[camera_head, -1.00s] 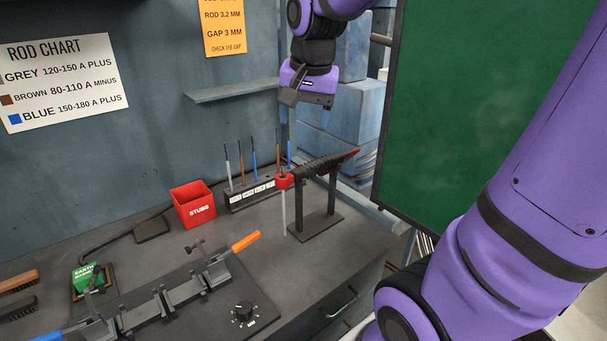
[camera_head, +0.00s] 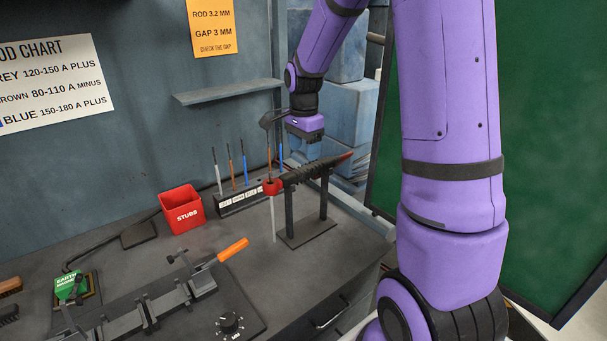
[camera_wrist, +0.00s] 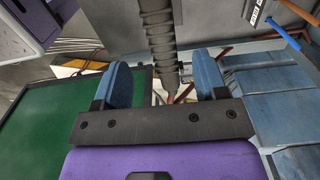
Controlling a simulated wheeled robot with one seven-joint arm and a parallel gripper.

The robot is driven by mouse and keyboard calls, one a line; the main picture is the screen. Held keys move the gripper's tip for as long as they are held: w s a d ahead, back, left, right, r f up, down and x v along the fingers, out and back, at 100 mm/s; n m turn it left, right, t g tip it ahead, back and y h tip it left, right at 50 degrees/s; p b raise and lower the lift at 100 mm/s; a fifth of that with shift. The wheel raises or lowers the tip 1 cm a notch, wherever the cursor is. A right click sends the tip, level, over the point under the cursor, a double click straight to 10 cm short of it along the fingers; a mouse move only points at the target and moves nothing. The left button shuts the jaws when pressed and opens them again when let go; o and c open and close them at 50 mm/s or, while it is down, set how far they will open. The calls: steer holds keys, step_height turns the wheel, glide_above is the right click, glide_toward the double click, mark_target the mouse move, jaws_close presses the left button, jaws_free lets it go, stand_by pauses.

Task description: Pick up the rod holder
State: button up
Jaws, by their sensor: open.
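The rod holder (camera_head: 318,167) has a dark ribbed handle and a red head at its left end, and it lies across a dark stand (camera_head: 305,233). A thin pale rod (camera_head: 273,220) hangs down from the head. My gripper (camera_head: 305,135) is above the handle, with a gap between them in the head view. In the wrist view, my gripper (camera_wrist: 163,75) is open, its two blue finger pads well apart. The ribbed handle (camera_wrist: 158,32) appears between the pads and runs lengthwise between them. The red head is out of the wrist view.
A rod rack (camera_head: 240,200) with several upright rods stands behind the holder, close to its head. A red stubs bin (camera_head: 182,212) is to the left. A clamp fixture with an orange handle (camera_head: 232,249) lies in front. A wall shelf (camera_head: 228,91) is at the back.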

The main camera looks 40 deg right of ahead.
mark_target(303, 168)
steer(key=shift+w+f, duration=0.1)
steer(key=shift+f, duration=3.4)
steer(key=c, duration=1)
